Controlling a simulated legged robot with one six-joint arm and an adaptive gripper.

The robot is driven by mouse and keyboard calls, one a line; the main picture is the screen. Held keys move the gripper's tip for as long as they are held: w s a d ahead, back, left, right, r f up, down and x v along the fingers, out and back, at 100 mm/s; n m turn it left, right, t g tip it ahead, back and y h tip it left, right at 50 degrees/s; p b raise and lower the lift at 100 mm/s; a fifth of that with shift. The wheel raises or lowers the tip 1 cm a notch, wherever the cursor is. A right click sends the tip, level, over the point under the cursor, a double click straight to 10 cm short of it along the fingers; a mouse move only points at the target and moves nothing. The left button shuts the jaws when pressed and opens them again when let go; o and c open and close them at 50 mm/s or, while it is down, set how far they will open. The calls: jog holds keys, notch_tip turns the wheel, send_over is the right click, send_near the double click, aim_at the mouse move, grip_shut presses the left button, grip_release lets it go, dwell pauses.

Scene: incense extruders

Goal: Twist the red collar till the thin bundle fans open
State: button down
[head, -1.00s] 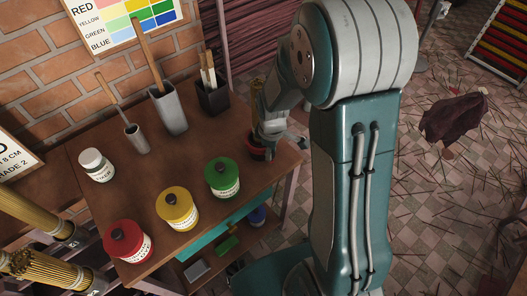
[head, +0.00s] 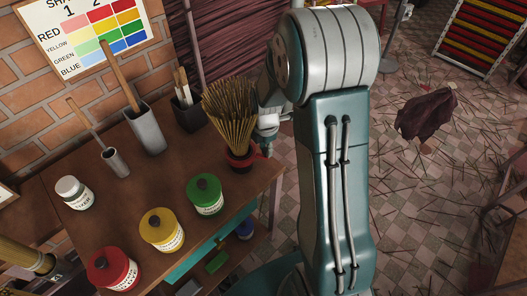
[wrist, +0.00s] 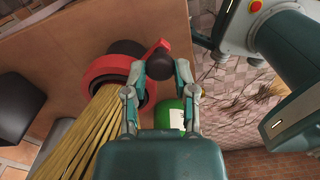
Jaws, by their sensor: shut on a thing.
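The bundle of thin tan sticks (head: 230,108) stands at the right end of the brown table, its tops spread wide in a fan. The red collar (head: 240,158) is around its foot. In the wrist view the red collar (wrist: 100,72) has a short red arm ending in a black knob (wrist: 160,64), and the sticks (wrist: 90,130) run down to the left. My gripper (wrist: 158,68) is shut on the black knob, one finger on each side. In the head view my gripper (head: 268,130) is beside the bundle, partly hidden.
Green (head: 204,194), yellow (head: 161,229) and red (head: 112,268) jars line the front of the table (head: 130,190). Holders with wooden tools stand along the brick wall, including a grey one (head: 146,131). Loose sticks litter the tiled floor (head: 370,190).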

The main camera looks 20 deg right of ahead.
jog(key=shift+w+d+n, duration=0.2)
jog(key=shift+w+n, duration=0.1)
jog(key=shift+n, duration=0.3)
jog(key=shift+c, duration=2.1)
grip_release()
jog(key=shift+w, duration=0.1)
notch_tip(320, 180, up, 12)
